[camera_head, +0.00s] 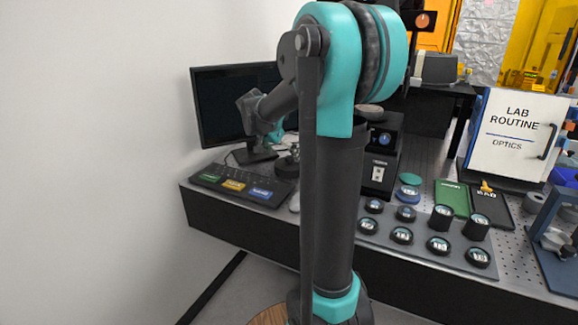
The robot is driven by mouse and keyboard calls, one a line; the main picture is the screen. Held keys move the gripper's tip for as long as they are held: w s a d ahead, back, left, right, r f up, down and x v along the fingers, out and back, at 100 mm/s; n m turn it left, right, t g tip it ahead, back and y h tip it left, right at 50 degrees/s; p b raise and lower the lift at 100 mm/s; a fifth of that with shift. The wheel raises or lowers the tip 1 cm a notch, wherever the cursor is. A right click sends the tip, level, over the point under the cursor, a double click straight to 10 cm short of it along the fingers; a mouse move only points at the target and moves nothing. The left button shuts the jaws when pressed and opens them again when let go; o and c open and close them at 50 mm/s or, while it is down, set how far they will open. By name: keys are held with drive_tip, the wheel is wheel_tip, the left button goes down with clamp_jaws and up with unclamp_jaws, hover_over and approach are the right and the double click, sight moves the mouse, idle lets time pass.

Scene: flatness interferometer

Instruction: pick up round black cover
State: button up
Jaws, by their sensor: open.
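A dark round piece (286,167), which looks like the round black cover, lies on the bench beside the black instrument, partly hidden behind my arm. My gripper (294,151) shows small and dark just above it, partly hidden by my arm's upright link. The jaws are open. I cannot tell whether they touch the piece.
A monitor (236,104) and keyboard (245,184) stand at the left. The black instrument (381,158) stands right of my arm. Several round black-rimmed optics sit on a grey tray (420,240). A white sign (516,135) stands at the right.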

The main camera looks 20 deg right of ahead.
sight(287, 159)
drive_tip(key=shift+x, duration=3.05)
drive_tip(key=shift+d, duration=0.15)
drive_tip(key=c, duration=0.8)
drive_tip(key=shift+c, duration=0.2)
